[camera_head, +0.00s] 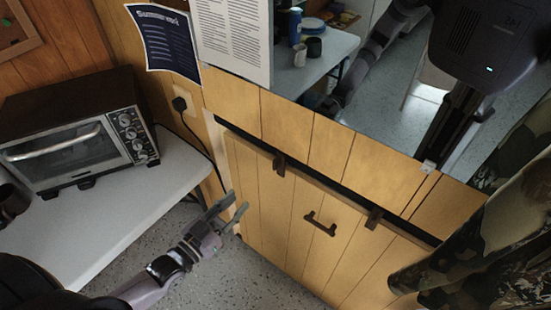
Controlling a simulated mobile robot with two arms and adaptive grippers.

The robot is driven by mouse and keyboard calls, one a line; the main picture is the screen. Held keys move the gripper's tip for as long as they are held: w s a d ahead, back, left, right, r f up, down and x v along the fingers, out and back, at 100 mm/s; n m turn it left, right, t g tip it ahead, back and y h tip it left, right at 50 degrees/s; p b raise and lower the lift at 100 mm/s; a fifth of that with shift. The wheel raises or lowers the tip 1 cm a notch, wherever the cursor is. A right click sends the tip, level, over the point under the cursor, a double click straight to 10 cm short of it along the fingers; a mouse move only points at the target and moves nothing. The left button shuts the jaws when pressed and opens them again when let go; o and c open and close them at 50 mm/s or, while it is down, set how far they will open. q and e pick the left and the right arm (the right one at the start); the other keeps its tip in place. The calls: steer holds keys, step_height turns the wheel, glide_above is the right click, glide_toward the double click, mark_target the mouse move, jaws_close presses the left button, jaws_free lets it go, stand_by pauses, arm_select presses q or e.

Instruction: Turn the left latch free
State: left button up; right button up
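The left latch (279,165) is a small dark turn piece at the top edge of a wooden panel (272,215). It stands roughly upright, across the panel's top edge. A similar right latch (374,218) sits further right along the same edge. A dark handle (320,223) is on the panel between and below them. My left gripper (226,212) is open and empty, with its two fingers apart. It is left of and below the left latch, near the panel's left edge, and clear of the latch. My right gripper is not directly in view.
A toaster oven (75,140) stands on a white table (120,212) at left. A cord hangs from a wall socket (184,104). A camouflage curtain (490,250) hangs at right. A mirror-like pane (400,120) above the panel shows dark robot parts. Speckled floor lies below.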

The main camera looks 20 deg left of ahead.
arm_select(q)
steer(key=p, duration=0.1)
glide_toward(273, 165)
steer(key=p+x, duration=0.1)
steer(key=x, duration=1)
steer(key=shift+f, duration=0.15)
steer(key=shift+d, duration=0.1)
arm_select(e)
steer(key=shift+s+d+r, duration=0.1)
steer(key=shift+s+r, duration=0.05)
steer(key=shift+r, duration=0.35)
steer(key=shift+s+d+r, duration=0.1)
steer(key=shift+r, duration=0.4)
arm_select(q)
steer(key=shift+c, duration=0.5)
arm_select(e)
steer(key=shift+a, duration=0.15)
arm_select(q)
jaws_close()
arm_select(e)
steer(key=shift+s, duration=0.1)
